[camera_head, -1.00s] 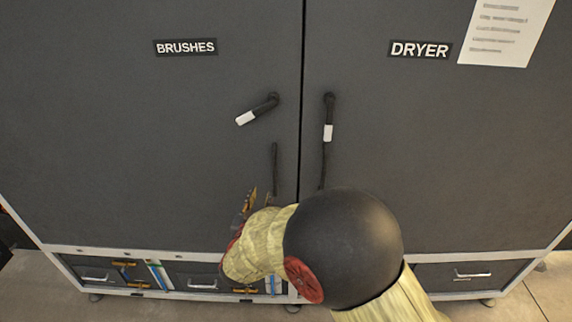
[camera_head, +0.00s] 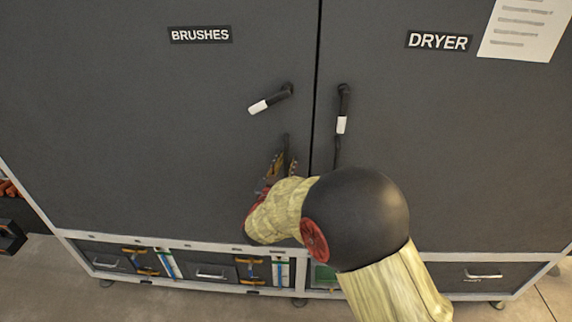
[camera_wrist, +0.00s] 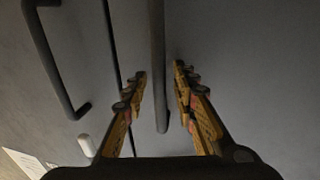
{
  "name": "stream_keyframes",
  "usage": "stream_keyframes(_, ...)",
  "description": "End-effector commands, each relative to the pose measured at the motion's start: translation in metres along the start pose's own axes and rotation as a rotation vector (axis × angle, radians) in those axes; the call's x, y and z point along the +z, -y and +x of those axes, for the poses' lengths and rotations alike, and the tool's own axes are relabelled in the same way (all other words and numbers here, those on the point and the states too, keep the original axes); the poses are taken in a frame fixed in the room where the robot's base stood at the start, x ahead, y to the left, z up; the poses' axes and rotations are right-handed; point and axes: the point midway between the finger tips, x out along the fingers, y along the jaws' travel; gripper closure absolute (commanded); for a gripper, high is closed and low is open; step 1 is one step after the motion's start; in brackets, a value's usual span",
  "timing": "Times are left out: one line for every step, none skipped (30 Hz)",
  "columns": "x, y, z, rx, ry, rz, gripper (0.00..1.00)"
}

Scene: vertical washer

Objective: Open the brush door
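The brush door (camera_head: 150,130) is the dark grey left door labelled BRUSHES; it looks closed against the seam. Its turn lever (camera_head: 270,98), black with a white tip, is tilted, the tip down and left. Below the lever is a thin dark vertical pull handle (camera_head: 286,145), its lower part hidden by my arm. In the wrist view this pull handle (camera_wrist: 158,65) runs between the two fingers of my gripper (camera_wrist: 160,78). The fingers are open, with a visible gap on each side of the bar. In the head view my gripper (camera_head: 275,170) is at the handle's lower end.
The dryer door (camera_head: 470,140) is on the right, its lever (camera_head: 343,108) hanging vertical and its own pull handle (camera_head: 337,150) close to the seam. Low drawers (camera_head: 210,272) run beneath the doors. Bare floor shows in front.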

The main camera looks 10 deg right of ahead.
Motion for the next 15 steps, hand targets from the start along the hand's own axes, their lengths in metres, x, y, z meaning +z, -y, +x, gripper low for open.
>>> stream_keyframes(-0.0001, 0.0, 0.0003, 0.0, 0.0, 0.0, 0.72)
stream_keyframes(-0.0001, 0.0, 0.0003, 0.0, 0.0, 0.0, 0.72)
stream_keyframes(-0.0002, 0.0001, 0.0002, 0.0, 0.0, 0.0, 0.72)
stream_keyframes(-0.0002, 0.0001, 0.0001, 0.0, 0.0, 0.0, 0.72)
stream_keyframes(-0.0002, 0.0001, 0.0001, 0.0, 0.0, 0.0, 0.72)
stream_keyframes(-0.0002, 0.0, 0.0001, 0.0, 0.0, 0.0, 0.73)
stream_keyframes(-0.0002, 0.0, 0.0001, 0.0, 0.0, 0.0, 0.75)
stream_keyframes(-0.0002, 0.0001, 0.0, 0.0, 0.0, 0.0, 0.77)
stream_keyframes(-0.0002, 0.0, 0.0, 0.0, 0.0, 0.0, 0.79)
stream_keyframes(-0.0002, 0.0001, 0.0, 0.0, 0.0, 0.0, 0.81)
stream_keyframes(-0.0002, 0.0, 0.0, 0.0, 0.0, 0.0, 0.82)
stream_keyframes(-0.0002, 0.0, -0.0001, 0.0, 0.0, 0.0, 0.85)
stream_keyframes(-0.0002, 0.0, -0.0001, 0.0, 0.0, 0.0, 0.86)
stream_keyframes(-0.0002, 0.0, -0.0001, 0.0, 0.0, 0.0, 0.88)
stream_keyframes(-0.0002, 0.0, -0.0001, 0.0, 0.0, 0.0, 0.9)
